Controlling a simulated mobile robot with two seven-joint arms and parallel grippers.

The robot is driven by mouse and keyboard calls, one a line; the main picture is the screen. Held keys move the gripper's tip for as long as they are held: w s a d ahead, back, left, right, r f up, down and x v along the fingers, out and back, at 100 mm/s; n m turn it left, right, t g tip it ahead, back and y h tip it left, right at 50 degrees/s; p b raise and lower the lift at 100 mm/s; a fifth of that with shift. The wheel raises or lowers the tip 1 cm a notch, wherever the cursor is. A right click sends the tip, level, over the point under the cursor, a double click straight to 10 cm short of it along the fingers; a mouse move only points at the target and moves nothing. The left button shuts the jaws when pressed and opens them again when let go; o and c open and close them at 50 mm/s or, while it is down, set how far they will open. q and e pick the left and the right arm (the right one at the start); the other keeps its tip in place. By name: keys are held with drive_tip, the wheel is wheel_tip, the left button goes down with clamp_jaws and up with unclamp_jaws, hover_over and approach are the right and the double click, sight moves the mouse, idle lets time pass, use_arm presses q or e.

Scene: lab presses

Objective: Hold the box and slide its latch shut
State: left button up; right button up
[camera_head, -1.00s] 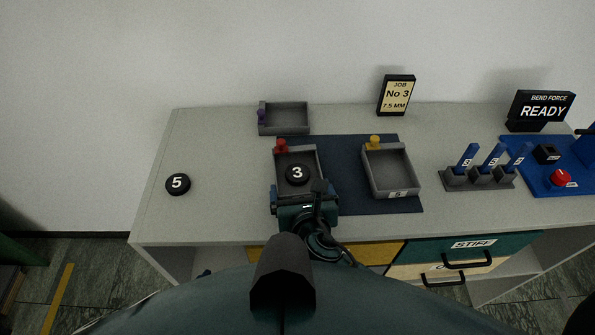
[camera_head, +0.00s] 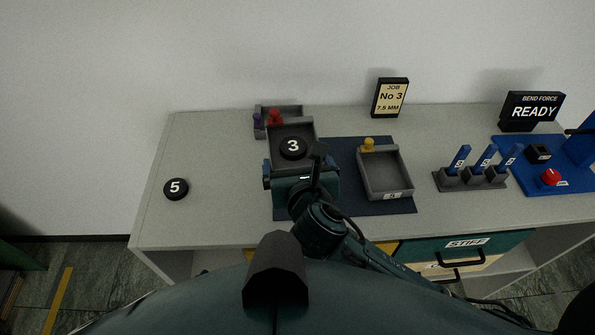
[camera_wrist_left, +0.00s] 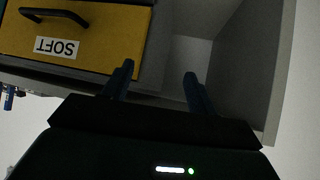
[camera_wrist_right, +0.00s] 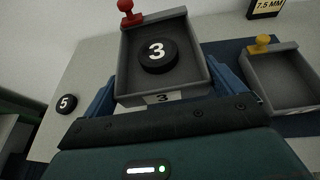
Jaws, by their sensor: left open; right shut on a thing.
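A grey open box with a red knob (camera_head: 292,130) at its far left corner holds a black disc marked 3 (camera_head: 292,148). In the right wrist view the box, labelled 3 on its front (camera_wrist_right: 163,98), sits between my fingers. My right gripper (camera_head: 301,172) is shut on this box across its sides and appears to hold it above the mat. The red knob (camera_wrist_right: 130,15) stands at the far left rim; any latch beneath it is unclear. My left gripper (camera_wrist_left: 157,82) is open and empty, facing the bench front beside the yellow SOFT drawer (camera_wrist_left: 75,45).
A dark blue mat (camera_head: 345,195) lies under the box. A grey box with a yellow knob (camera_head: 385,177) stands to its right, one with a purple knob (camera_head: 259,121) behind. A loose disc marked 5 (camera_head: 176,188) lies left. A lever rack (camera_head: 470,180) stands right.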

idle(0.3)
drive_tip(key=shift+f, duration=0.25)
drive_tip(key=shift+f+b, duration=0.45)
drive_tip(key=shift+f, duration=0.6)
drive_tip(key=shift+f+b, duration=0.7)
drive_tip(key=shift+f, duration=1.3)
drive_tip(key=shift+f+b, duration=0.55)
drive_tip(key=shift+f, duration=0.85)
drive_tip(key=shift+f, duration=0.3)
drive_tip(key=shift+s, duration=0.1)
